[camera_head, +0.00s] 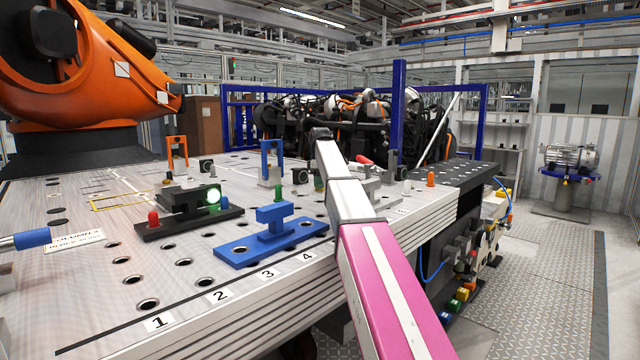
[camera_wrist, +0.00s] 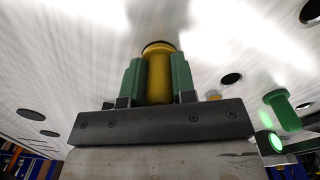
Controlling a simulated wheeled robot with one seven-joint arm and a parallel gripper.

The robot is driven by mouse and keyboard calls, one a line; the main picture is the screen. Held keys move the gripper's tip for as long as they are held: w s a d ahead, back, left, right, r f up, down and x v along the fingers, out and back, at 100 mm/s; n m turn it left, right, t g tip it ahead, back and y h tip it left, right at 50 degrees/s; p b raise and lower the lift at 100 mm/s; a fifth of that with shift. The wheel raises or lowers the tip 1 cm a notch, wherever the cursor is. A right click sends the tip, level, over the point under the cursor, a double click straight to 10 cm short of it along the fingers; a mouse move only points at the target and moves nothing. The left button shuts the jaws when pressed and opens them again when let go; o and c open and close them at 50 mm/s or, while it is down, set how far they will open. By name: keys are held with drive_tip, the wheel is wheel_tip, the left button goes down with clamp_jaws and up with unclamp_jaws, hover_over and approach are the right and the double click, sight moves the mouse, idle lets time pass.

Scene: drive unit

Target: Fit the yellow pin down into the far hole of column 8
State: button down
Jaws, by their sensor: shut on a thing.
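In the wrist view my gripper (camera_wrist: 158,66) is shut, its green fingers on both sides of the yellow pin (camera_wrist: 160,80). The pin's far end has a dark rim and points toward the pale plate; I cannot tell whether it touches it. In the head view the pin and the fingers cannot be made out clearly, with my arm across the middle. The perforated plate (camera_head: 110,305) carries labels 1 to 4 along its front edge. No column 8 label is readable, and I cannot tell which hole is its far one.
A blue fixture (camera_head: 270,240) and a black fixture with a lit green lamp (camera_head: 213,197) stand on the plate's left part. A blue bracket (camera_head: 271,160) stands farther back. In the wrist view a green peg (camera_wrist: 281,110) is at right. An orange robot arm (camera_head: 100,70) rises at far left.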

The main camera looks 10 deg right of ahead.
drive_tip(key=c, duration=0.8)
unclamp_jaws()
drive_tip(key=shift+c, duration=0.2)
drive_tip(key=shift+r, duration=0.1)
wheel_tip(320, 180, up, 11)
drive_tip(key=shift+f, duration=0.2)
